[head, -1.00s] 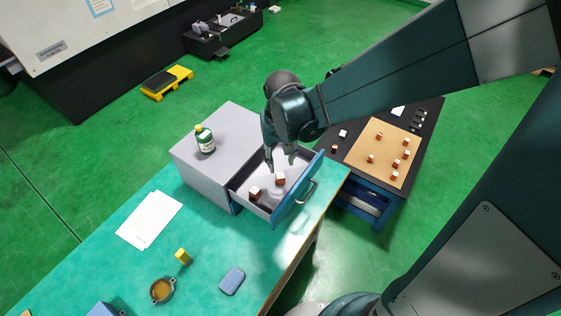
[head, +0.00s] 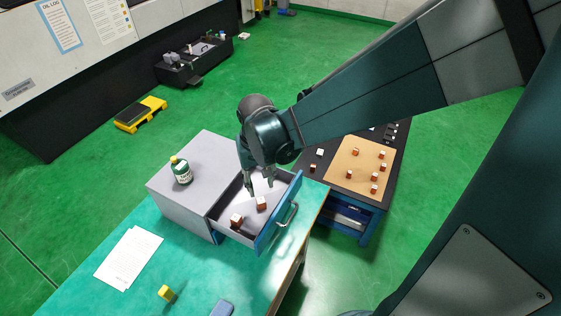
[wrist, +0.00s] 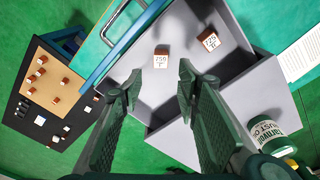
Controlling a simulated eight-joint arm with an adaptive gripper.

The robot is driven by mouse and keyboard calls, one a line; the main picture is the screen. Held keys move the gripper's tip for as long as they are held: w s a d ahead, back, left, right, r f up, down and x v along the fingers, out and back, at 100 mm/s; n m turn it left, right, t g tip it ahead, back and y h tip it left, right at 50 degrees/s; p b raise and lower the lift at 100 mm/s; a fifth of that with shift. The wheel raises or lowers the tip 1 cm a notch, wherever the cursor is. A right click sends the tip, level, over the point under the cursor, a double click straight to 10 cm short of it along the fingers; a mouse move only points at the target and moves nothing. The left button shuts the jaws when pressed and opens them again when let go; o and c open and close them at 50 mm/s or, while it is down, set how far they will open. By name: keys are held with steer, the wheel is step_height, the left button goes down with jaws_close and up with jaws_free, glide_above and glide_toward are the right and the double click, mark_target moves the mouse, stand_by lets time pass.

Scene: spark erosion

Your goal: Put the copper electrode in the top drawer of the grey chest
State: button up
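The grey chest (head: 172,212) stands on a green-topped bench with its blue-fronted drawer (head: 268,234) pulled out. Two copper electrodes with white labelled tops lie apart in the drawer. One electrode (head: 262,203) is near the front panel; it also shows in the wrist view (wrist: 161,59). The other electrode (head: 236,220) is toward the drawer's near side; it shows at the upper right of the wrist view (wrist: 210,38). My gripper (head: 259,187) is above the drawer, its fingers (wrist: 160,80) apart with nothing between them, and clear of both electrodes.
A green bottle (head: 182,172) stands on the chest. A dark cart (head: 340,196) beyond the drawer carries a tan board (head: 345,178) with several more copper pieces. White papers (head: 128,258) and a yellow block (head: 166,293) lie on the bench.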

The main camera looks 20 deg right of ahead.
steer(key=s+d+r+t, duration=0.3)
steer(key=s+d+r, duration=0.2)
steer(key=r, duration=0.3)
steer(key=s+d+r+t, duration=0.3)
steer(key=s+d+r, duration=0.2)
steer(key=s+r, duration=0.2)
steer(key=shift+s+r, duration=0.3)
steer(key=shift+r, duration=0.5)
stand_by(1.0)
